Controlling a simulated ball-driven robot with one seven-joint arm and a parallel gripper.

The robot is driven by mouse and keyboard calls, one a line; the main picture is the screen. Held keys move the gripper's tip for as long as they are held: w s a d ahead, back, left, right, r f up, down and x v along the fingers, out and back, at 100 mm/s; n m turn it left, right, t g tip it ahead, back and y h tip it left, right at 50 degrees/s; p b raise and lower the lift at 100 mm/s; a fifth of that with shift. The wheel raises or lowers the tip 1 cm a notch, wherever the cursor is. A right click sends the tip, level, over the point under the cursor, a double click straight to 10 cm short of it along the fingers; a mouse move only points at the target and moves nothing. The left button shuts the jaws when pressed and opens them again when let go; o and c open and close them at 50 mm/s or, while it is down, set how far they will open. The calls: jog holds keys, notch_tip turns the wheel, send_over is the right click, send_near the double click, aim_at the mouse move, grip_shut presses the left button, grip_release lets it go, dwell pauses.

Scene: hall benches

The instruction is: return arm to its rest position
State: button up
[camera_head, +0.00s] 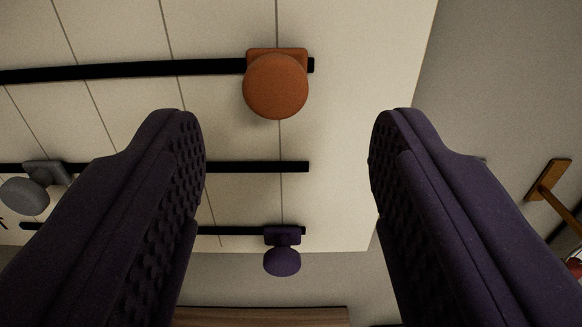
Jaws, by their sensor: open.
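My gripper (287,150) shows large in the arm camera view as two dark purple fingers with knobbed inner pads. The fingers are wide apart and nothing is held between them. Beyond the gap stands a cream panel (350,130) with black horizontal rails. An orange round knob (275,86) sits on the top rail, seen between and above the fingertips. A purple knob (282,261) on the lowest rail shows between the fingers, farther back. The rest of my arm is not in view.
A grey knob (25,195) sits on the middle rail (260,167) at the left, partly near the left finger. A wooden surface edge (260,316) shows at the bottom. A brown wooden piece (548,180) is at the right, by a grey wall (500,80).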

jog(key=shift+s, duration=1.05)
jog(key=s+a+r+h+b, duration=0.1)
jog(key=a+r+b, duration=0.1)
jog(key=a+r, duration=0.35)
jog(key=a+r+g+h+b, duration=0.1)
jog(key=a+r, duration=0.1)
jog(key=r, duration=0.6)
jog(key=s+a+r+h+b, duration=0.1)
jog(key=a+r+b, duration=0.1)
jog(key=a+r, duration=0.35)
jog(key=s+a+r+y+b, duration=0.1)
jog(key=s+a+r, duration=0.4)
jog(key=s+r, duration=0.2)
jog(key=s+a+r+g+y+b, duration=0.1)
jog(key=s+a+r, duration=0.4)
jog(key=s, duration=0.6)
jog(key=shift+s+a+r+g+y+b, duration=0.15)
jog(key=shift+a+r+g+y+b, duration=0.25)
jog(key=shift+r, duration=0.45)
